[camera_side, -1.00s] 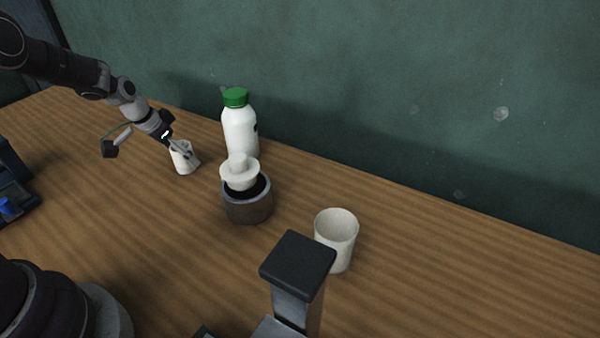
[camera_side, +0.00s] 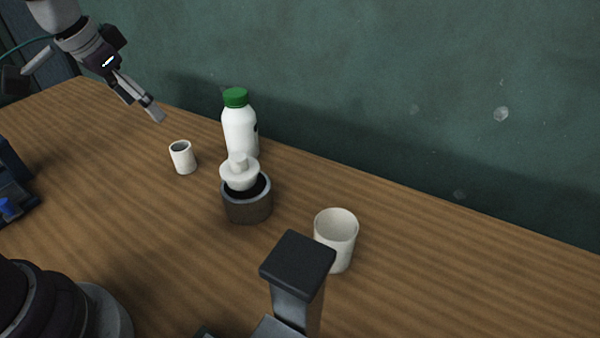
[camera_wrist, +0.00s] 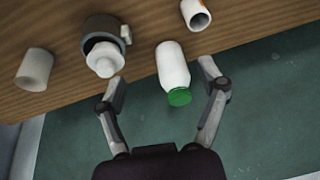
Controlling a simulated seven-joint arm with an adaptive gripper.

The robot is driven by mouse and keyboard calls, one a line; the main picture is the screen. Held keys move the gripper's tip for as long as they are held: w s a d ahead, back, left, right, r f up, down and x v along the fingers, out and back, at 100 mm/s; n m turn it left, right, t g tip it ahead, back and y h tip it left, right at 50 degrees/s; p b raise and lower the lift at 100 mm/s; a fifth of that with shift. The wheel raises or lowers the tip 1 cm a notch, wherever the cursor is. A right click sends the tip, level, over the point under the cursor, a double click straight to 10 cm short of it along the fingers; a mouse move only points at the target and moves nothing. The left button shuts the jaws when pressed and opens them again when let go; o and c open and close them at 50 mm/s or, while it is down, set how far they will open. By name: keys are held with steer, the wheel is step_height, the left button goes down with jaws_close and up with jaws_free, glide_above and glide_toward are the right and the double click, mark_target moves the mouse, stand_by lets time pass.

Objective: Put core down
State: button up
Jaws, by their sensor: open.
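The core, a small white hollow tube (camera_side: 183,158), stands upright on the wooden table left of the green-capped bottle. It also shows in the wrist view (camera_wrist: 196,15) at the top edge, its open end visible. My gripper (camera_side: 151,112) is open and empty, above and apart from the core. In the wrist view its spread fingers (camera_wrist: 163,76) frame the bottle and hold nothing.
The white bottle (camera_side: 240,132) stands near the wall. A dark round pot (camera_side: 248,209) holds a white knobbed piece (camera_side: 239,177). A larger white cup (camera_side: 337,242) stands to the right, behind a dark post (camera_side: 298,262). The table's right side is clear.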

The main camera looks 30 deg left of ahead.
steer(key=s+d+r+n+t, duration=0.1)
steer(key=s+d+r, duration=0.1)
steer(key=s+d, duration=0.5)
steer(key=s, duration=0.3)
